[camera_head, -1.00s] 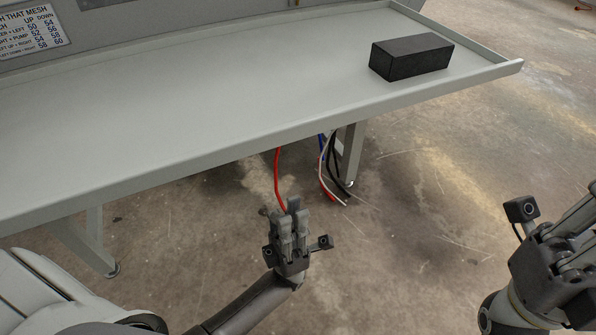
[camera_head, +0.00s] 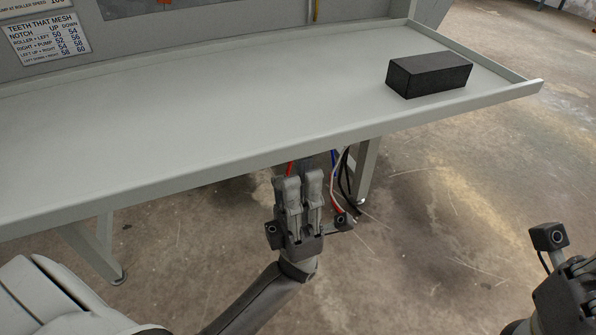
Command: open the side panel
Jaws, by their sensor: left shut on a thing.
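My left gripper (camera_head: 301,177) is below the front lip of the grey shelf (camera_head: 200,130), in the middle of the picture. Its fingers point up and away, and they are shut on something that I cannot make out. The fingers hide whatever is between them. My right gripper (camera_head: 570,290) is at the bottom right, cut off by the picture edge, and its fingertips do not show clearly. I cannot pick out a side panel or its handle in this view.
A black block (camera_head: 430,75) lies on the shelf's right end. A printed sign (camera_head: 48,38) is on the back wall. Red, blue, white and black cables (camera_head: 346,175) hang under the shelf near a leg (camera_head: 366,170). The concrete floor at right is clear.

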